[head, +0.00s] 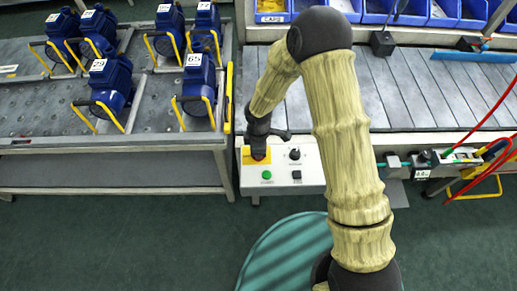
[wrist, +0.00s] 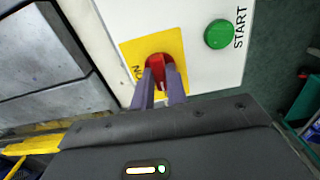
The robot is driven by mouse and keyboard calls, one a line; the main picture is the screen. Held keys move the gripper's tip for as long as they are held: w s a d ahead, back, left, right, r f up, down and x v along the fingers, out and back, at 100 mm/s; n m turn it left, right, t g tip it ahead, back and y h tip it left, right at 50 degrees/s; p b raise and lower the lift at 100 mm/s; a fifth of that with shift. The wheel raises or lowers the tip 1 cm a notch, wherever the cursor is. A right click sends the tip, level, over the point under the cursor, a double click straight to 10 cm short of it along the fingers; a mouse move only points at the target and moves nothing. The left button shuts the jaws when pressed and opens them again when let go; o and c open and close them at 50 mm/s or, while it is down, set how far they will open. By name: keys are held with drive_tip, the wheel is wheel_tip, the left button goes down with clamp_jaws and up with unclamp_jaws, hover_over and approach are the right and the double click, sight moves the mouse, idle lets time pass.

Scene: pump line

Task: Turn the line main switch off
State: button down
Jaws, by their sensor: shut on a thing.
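The line main switch (wrist: 156,62) is a red rotary handle on a yellow plate (wrist: 131,49). It sits on a pale control box (head: 309,179) at the front of the conveyor. In the wrist view my gripper (wrist: 159,79) reaches the switch with its two fingers on either side of the red handle, shut on it. The lettering "ON" shows at the plate's left edge. The handle's lower part is hidden between the fingers. In the head view my gripper (head: 258,150) points down over the yellow plate and hides most of the switch.
A green START button (wrist: 219,34) is beside the yellow plate. A black knob (head: 294,154) and a black button (head: 296,175) share the box. A rack at left holds several blue pumps (head: 112,78). The slatted conveyor (head: 420,88) runs behind; red hoses (head: 490,115) hang at right.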

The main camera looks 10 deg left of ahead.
drive_tip(key=shift+n, duration=0.3)
drive_tip(key=c, duration=1.4)
unclamp_jaws()
wheel_tip(320, 180, up, 18)
drive_tip(key=shift+f, duration=0.25)
drive_tip(key=shift+d, duration=0.1)
